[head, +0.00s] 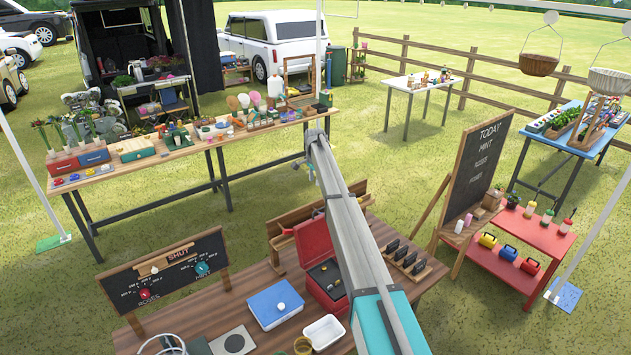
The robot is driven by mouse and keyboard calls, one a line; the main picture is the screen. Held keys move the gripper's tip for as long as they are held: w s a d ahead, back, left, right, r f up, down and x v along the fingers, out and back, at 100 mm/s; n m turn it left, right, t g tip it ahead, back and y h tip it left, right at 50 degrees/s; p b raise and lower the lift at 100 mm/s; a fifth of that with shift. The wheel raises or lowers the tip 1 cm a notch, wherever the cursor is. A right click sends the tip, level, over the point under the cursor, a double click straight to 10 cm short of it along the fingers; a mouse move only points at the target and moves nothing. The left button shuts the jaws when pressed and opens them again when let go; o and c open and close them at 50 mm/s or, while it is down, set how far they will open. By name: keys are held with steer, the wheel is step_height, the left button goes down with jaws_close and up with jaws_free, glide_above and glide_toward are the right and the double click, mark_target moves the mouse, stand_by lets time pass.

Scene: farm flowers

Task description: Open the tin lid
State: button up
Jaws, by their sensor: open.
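A blue box-shaped tin (275,304) with a light rim and a round pale knob on top sits on the near wooden table. Its lid looks closed. A red metal box (314,239) stands just to its right and behind, with its lid raised and dark contents showing inside. My arm comes up from the bottom of the head view, passes right of both boxes and bends over above the far table's edge.
A long goods table stands behind. A chalkboard easel (478,172) and red stand (540,233) are right. Grass lies between.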

steer(key=shift+w+a+r+p, duration=0.15)
steer(key=shift+w+r+p, duration=0.05)
steer(key=shift+r+p, duration=0.3)
steer(key=shift+w+a+r+p, duration=0.1)
steer(key=shift+w+r+p, duration=0.1)
steer(key=shift+r+p, duration=0.25)
steer(key=s+d+f+n+b, duration=0.2)
steer(key=s+f+b, duration=0.6)
steer(key=s, duration=1.1)
steer(key=s+d+f+n+b, duration=0.3)
steer(key=s+f+n+b, duration=0.2)
steer(key=s, duration=1.5)
steer(key=s+d+f+n+b, duration=0.2)
steer(key=s+f+n+b, duration=0.2)
steer(key=s+f+b, duration=0.8)
steer(key=s, duration=0.7)
steer(key=shift+s+d+n, duration=0.3)
steer(key=shift+s+d, duration=0.05)
steer(key=shift+d, duration=0.05)
steer(key=shift+s, duration=0.1)
